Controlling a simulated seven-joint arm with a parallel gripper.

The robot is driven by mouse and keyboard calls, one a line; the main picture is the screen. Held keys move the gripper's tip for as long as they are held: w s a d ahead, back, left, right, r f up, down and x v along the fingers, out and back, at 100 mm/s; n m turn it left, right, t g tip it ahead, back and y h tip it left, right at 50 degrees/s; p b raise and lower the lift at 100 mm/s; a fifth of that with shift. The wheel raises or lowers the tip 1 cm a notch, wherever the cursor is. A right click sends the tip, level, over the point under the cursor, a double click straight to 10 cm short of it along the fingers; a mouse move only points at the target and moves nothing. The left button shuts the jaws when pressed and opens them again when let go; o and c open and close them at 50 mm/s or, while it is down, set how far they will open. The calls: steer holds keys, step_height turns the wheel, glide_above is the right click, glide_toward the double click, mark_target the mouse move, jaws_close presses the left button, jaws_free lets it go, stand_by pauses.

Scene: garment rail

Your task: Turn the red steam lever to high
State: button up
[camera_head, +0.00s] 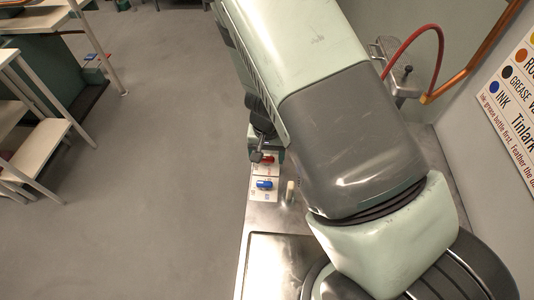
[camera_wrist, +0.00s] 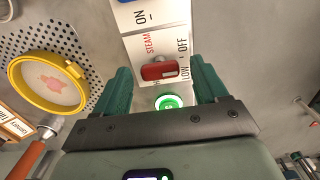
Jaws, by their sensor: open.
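The red steam lever (camera_wrist: 160,71) sits on a white label plate (camera_wrist: 150,45) marked STEAM and LOW in the wrist view. It lies crosswise in that picture, its pale-marked end toward LOW. The other label is mostly hidden, so I cannot tell its setting for sure. My gripper (camera_wrist: 160,66) is open, with one green finger on each side of the lever and visible gaps to both. I see no contact. In the head view the red lever (camera_head: 267,159) shows beside my dark gripper end (camera_head: 257,155), whose fingers are hard to make out.
A blue lever (camera_head: 264,184) on its own plate and a small pale upright piece (camera_head: 290,191) stand close by on the metal counter (camera_head: 262,218). A green lamp (camera_wrist: 168,102) glows by the lever. A yellow-rimmed round thing (camera_wrist: 50,83) lies left in the wrist view.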

steer(key=shift+c, duration=0.3)
steer(key=c, duration=1)
steer(key=shift+m, duration=0.3)
steer(key=m, duration=1.3)
steer(key=shift+m, duration=2.1)
